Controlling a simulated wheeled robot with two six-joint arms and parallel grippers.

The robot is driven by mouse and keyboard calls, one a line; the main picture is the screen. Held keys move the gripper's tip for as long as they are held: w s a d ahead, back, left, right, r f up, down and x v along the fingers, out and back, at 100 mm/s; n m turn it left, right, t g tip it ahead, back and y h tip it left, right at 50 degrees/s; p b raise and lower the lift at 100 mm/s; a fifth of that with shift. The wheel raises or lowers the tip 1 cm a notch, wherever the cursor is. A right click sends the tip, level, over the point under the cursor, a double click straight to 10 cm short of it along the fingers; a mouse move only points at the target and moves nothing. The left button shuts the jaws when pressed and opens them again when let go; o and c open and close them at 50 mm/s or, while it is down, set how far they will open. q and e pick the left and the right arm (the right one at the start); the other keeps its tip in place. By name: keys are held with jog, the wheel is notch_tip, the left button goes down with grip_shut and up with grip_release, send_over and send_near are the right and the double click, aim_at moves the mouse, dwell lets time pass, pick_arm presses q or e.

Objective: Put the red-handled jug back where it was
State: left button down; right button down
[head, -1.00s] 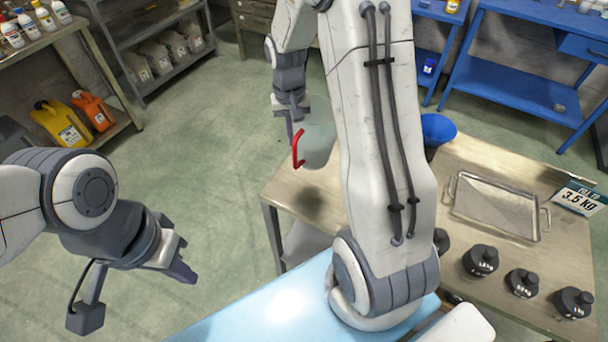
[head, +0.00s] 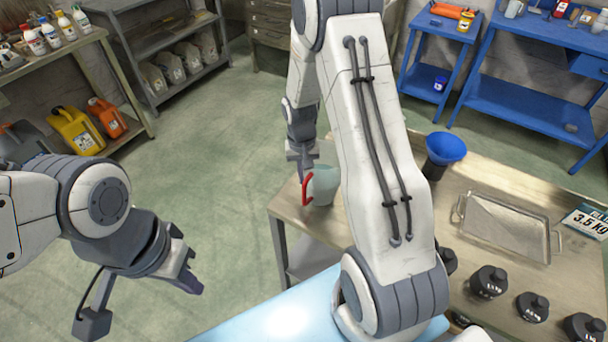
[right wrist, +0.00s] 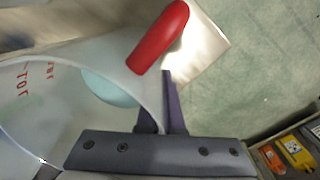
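The translucent jug with a red handle (head: 323,187) is upright at the left corner of the steel table, on it or just above it; I cannot tell which. My right gripper (head: 304,172) is at its rim by the handle. In the right wrist view, the gripper's fingers (right wrist: 162,112) are shut on the wall of the jug (right wrist: 60,115), beside the red handle (right wrist: 160,38). A pale blue patch shows inside the jug, and red print is on its wall. My left gripper (head: 190,275) is empty over the floor at the left; its finger gap is unclear.
The steel table (head: 400,190) carries a blue funnel (head: 446,148) on a dark stand, a metal tray (head: 505,228), a weight sign (head: 588,220) and several black weights (head: 489,281). My right arm hides part of the table. Shelves with bottles stand at the left.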

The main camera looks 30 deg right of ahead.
jog(key=shift+f, duration=0.1)
jog(key=c, duration=1.1)
grip_release()
notch_tip(320, 180, up, 12)
jog(key=s+a+r+n, duration=0.2)
jog(key=s+a, duration=0.1)
jog(key=a, duration=0.4)
jog(key=s+a+r+n, duration=0.3)
jog(key=a, duration=0.3)
jog(key=s+a+n, duration=0.2)
jog(key=s+a, duration=0.1)
jog(key=s, duration=0.3)
jog(key=s+a+r+n+y, duration=0.1)
jog(key=s+a+n, duration=0.1)
jog(key=s, duration=0.4)
jog(key=s+a+n, duration=0.3)
jog(key=s+a, duration=0.1)
jog(key=s, duration=0.2)
jog(key=shift+r+b, duration=0.25)
jog(key=shift+b, duration=0.05)
